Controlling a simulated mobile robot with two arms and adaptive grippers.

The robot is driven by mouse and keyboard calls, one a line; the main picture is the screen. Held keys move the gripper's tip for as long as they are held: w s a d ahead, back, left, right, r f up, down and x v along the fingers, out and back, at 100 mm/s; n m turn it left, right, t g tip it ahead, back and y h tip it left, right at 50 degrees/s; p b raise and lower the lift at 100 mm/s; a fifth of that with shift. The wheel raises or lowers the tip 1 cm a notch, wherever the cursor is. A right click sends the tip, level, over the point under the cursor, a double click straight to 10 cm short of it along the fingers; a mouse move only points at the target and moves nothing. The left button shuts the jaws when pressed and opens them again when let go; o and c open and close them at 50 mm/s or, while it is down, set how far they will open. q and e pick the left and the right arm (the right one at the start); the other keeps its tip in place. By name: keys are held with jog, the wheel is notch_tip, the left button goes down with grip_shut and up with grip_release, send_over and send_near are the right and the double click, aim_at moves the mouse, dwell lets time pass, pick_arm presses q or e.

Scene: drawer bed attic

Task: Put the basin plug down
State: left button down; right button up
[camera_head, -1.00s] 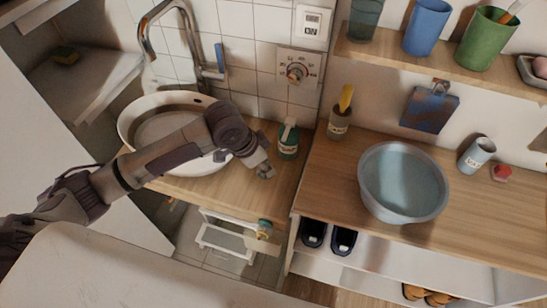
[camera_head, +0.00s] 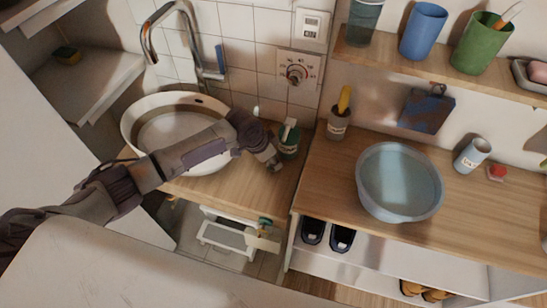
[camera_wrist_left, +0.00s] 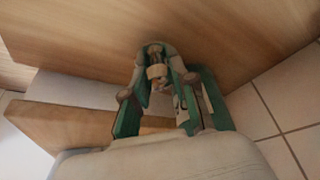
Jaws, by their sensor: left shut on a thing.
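My left gripper (camera_head: 274,163) is above the wooden counter, just right of the white basin (camera_head: 128,128) and in front of the green bottle. In the left wrist view my left gripper (camera_wrist_left: 157,62) has its fingertips closed around a small pale thing, which I take to be the basin plug (camera_wrist_left: 157,72). The fingers cover much of it, and I cannot make out its full shape. In the head view the plug cannot be told apart from the gripper. My right gripper is not in view.
A green bottle (camera_head: 289,139) stands close behind the left gripper. A bare strip of wooden counter (camera_head: 235,190) lies in front of it. A bluish bowl (camera_head: 400,182) stands on the bench at right. A tap (camera_head: 150,40) rises behind the basin.

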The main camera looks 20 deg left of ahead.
pick_arm(q)
jog(key=shift+f, duration=0.15)
jog(key=c, duration=0.9)
grip_release()
jog(key=shift+c, duration=0.2)
jog(key=v, duration=1.2)
jog(key=shift+r, duration=0.25)
jog(key=shift+d, duration=0.1)
